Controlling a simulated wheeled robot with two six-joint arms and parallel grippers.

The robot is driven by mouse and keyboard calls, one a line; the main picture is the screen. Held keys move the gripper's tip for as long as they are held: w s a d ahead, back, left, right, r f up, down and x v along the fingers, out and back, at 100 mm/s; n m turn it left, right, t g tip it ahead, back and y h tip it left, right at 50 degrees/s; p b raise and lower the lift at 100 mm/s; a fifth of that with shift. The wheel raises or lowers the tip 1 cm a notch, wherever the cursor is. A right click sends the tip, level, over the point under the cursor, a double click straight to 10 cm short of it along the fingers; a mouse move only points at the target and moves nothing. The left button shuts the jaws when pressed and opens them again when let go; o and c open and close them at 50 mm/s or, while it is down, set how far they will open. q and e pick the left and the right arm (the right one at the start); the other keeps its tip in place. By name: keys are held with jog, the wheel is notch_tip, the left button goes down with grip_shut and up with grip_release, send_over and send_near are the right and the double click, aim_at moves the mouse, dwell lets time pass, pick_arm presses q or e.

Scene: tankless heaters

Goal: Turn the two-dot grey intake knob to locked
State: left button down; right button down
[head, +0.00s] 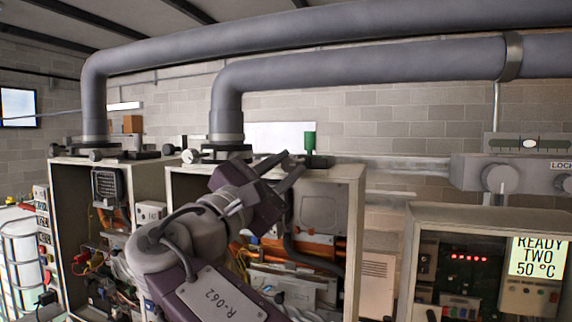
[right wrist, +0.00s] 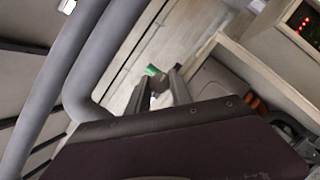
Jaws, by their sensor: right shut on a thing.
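My right gripper (head: 285,170) is at the top front edge of the middle heater cabinet (head: 356,200). In the right wrist view its fingers (right wrist: 160,95) are shut on a small pale grey thing (right wrist: 161,101), which looks like the grey knob. Dots on it are too small to see, and the fingers hide it in the head view. A green upright handle (head: 309,141) stands just beyond the fingers; it also shows in the right wrist view (right wrist: 152,70). My left gripper is not in view.
Thick grey pipes (head: 300,78) run overhead and down to the cabinets. At right, a grey housing (head: 465,172) carries a round knob (head: 500,179) and a partly cut-off "LOCK" label. Below it, a display (head: 537,257) reads "READY TWO 50 °C". Another open cabinet (head: 70,200) stands left.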

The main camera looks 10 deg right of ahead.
jog(key=shift+m, duration=0.3)
jog(key=c, duration=1.1)
grip_release()
jog(key=shift+c, duration=0.2)
jog(key=b+v, duration=0.2)
jog(key=v, duration=0.7)
jog(key=shift+b, duration=0.35)
